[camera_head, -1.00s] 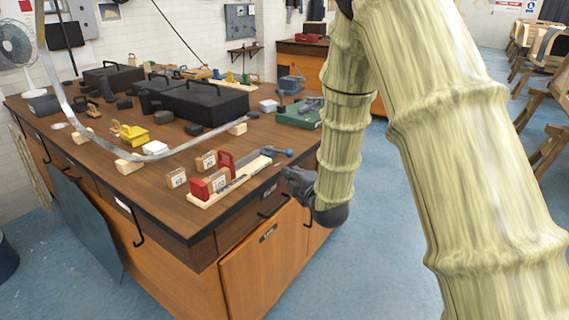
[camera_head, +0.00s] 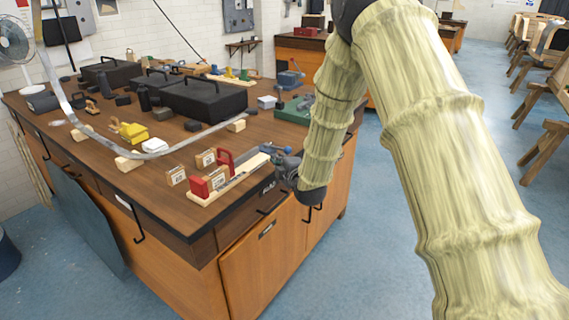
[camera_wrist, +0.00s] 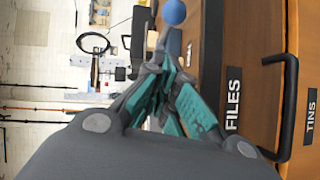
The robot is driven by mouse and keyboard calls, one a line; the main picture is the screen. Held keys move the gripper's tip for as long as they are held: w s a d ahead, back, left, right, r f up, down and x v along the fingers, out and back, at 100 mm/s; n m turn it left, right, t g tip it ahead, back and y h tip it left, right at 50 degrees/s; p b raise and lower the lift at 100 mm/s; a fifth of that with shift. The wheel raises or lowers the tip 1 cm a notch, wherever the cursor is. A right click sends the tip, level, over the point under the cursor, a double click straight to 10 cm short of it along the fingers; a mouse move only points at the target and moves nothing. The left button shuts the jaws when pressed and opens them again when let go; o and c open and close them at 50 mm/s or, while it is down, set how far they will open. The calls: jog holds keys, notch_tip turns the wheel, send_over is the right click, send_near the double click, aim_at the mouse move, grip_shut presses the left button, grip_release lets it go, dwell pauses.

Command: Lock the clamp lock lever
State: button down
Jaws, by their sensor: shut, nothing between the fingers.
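The clamp (camera_head: 225,161) stands on a pale wooden board (camera_head: 240,181) at the bench's near right edge. Red parts show on it. The lock lever's blue ball knob (camera_head: 266,148) is at the board's right end, beside my gripper (camera_head: 280,160). In the wrist view the blue knob (camera_wrist: 174,12) is at the top centre, just beyond the fingertips. My gripper (camera_wrist: 160,62) is shut and empty, with its green pads close together. The rest of the lever is mostly hidden in the wrist view.
The bench front has a FILES label (camera_wrist: 233,100), a TINS label (camera_wrist: 310,117) and a black handle (camera_wrist: 287,105) close to my gripper. Small wooden blocks (camera_head: 205,159) stand behind the clamp. A black toolbox (camera_head: 205,100) is farther back.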

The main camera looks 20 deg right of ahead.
aim_at(279, 148)
jog(key=shift+w+d+f+p, duration=0.25)
jog(key=shift+w+d, duration=0.35)
jog(key=shift+w, duration=0.35)
jog(key=shift+w+d+f+p, duration=0.2)
jog(key=shift+w+d, duration=0.4)
jog(key=shift+w, duration=0.3)
jog(key=shift+d+y, duration=0.1)
jog(key=shift+y, duration=0.2)
